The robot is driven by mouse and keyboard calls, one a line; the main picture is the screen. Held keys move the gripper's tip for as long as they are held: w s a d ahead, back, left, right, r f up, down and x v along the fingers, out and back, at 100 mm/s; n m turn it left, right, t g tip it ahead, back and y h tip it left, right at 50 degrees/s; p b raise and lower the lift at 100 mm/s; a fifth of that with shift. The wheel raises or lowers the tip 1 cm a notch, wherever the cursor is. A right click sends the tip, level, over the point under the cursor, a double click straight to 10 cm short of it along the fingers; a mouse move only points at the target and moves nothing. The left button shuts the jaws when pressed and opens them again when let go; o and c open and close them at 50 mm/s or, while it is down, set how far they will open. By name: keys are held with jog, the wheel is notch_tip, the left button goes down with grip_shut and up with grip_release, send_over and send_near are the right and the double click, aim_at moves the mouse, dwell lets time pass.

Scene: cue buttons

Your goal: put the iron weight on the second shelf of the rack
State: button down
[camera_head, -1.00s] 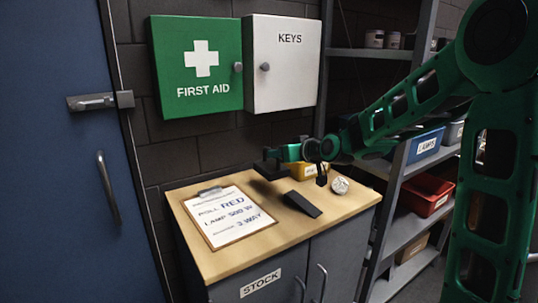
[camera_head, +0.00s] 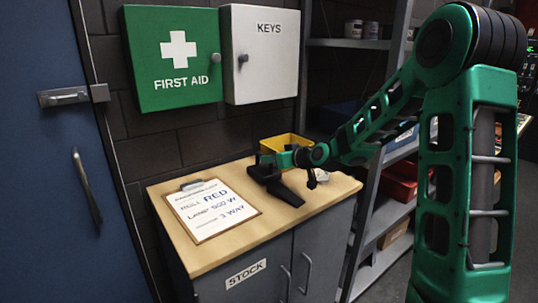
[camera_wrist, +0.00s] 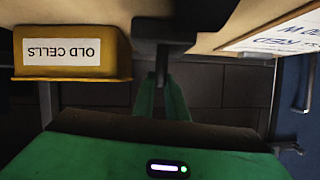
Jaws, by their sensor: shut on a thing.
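My gripper (camera_head: 280,160) is above the wooden top of the stock cabinet (camera_head: 240,240), near its back edge. It is shut on a dark block (camera_head: 264,173) that looks like the iron weight. In the wrist view the dark thing (camera_wrist: 165,28) sits just beyond my green fingers (camera_wrist: 161,95). Whether it touches the top, I cannot tell. A black wedge (camera_head: 288,194) lies on the top just in front of it and overlaps it in the picture. The rack (camera_head: 372,200) stands right of the cabinet, with several shelves, partly hidden by my arm.
A yellow OLD CELLS bin (camera_head: 284,143) stands behind my gripper and shows in the wrist view (camera_wrist: 72,55). A clipboard (camera_head: 212,208) lies at left. A red bin (camera_head: 400,188) sits on the rack. Wall boxes for first aid (camera_head: 172,85) and keys (camera_head: 262,75) hang above.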

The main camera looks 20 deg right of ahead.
jog(key=c, duration=1.8)
grip_release()
jog(key=shift+f, duration=0.15)
jog(key=shift+o, duration=0.2)
jog(key=shift+s, duration=0.1)
jog(key=v, duration=1.2)
jog(key=s+f+g, duration=0.1)
jog(key=s, duration=0.1)
jog(key=s+d+f+g+h, duration=0.1)
jog(key=s+f, duration=0.1)
jog(key=s, duration=0.1)
jog(key=s+f+g+h, duration=0.1)
jog(key=s, duration=0.1)
jog(key=shift+s+d+f+m+g, duration=0.2)
jog(key=shift+d+f+m+g, duration=0.1)
jog(key=shift+d+f, duration=0.1)
jog(key=s+d+f+m+g+h, duration=0.1)
jog(key=s+d+m+g, duration=0.1)
jog(key=s, duration=0.8)
jog(key=s+d+f+m+g+h, duration=0.2)
jog(key=s+d+m+g, duration=0.1)
jog(key=s, duration=0.7)
jog(key=shift+s+d+g, duration=0.35)
jog(key=shift+d+g, duration=0.25)
jog(key=shift+d, duration=0.15)
jog(key=shift+o, duration=0.4)
jog(key=s+m+g, duration=0.3)
jog(key=s, duration=0.9)
jog(key=shift+d+m, duration=0.25)
jog(key=shift+m, duration=0.05)
